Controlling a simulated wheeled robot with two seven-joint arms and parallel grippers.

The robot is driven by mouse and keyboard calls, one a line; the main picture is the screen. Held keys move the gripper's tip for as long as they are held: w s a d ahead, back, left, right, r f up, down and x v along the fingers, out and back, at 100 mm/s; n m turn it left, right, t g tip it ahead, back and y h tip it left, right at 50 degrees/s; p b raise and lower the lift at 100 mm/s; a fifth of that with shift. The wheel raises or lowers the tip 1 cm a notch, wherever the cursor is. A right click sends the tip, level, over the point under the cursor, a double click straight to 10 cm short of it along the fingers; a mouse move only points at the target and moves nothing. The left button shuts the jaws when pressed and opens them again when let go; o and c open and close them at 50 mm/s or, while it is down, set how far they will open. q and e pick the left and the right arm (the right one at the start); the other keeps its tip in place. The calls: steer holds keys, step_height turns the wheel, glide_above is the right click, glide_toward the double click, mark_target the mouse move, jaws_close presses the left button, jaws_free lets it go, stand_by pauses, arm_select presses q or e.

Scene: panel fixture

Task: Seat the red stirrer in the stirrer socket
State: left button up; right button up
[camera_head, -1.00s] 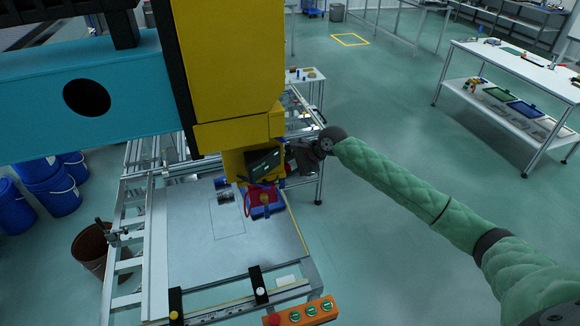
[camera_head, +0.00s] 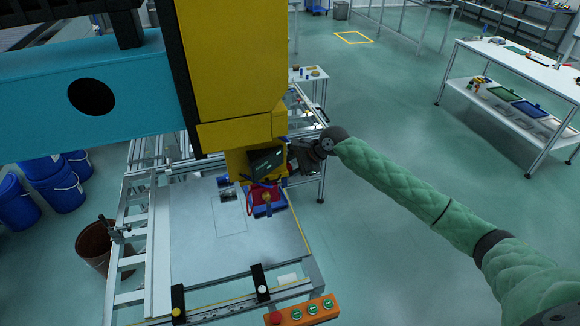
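My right gripper (camera_head: 296,158) is dark and sits at the end of the green padded arm, beside the lower end of a yellow column. Its fingers are too small and dark to read. Below it, a small blue block with red on top (camera_head: 264,197) rests on the panel's right part, with a thin red curved piece at its left side. I cannot tell whether any of this red is the stirrer, and I cannot make out the stirrer socket. Two small dark and silver cylinders (camera_head: 228,195) lie left of the block. My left gripper is not in view.
The yellow column (camera_head: 230,75) and a cyan beam (camera_head: 85,90) block the upper left. The panel (camera_head: 215,255) is mostly bare. An orange button box (camera_head: 303,311) is at its front. Blue buckets (camera_head: 40,185) and a brown bin (camera_head: 98,245) stand left.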

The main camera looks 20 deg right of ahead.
steer(key=shift+d, duration=0.15)
steer(key=shift+d, duration=0.8)
steer(key=shift+a, duration=1.1)
stand_by(1.5)
steer(key=shift+d, duration=0.25)
stand_by(0.4)
steer(key=shift+d, duration=0.85)
steer(key=shift+w, duration=0.1)
stand_by(0.5)
steer(key=shift+a, duration=1.1)
stand_by(1.2)
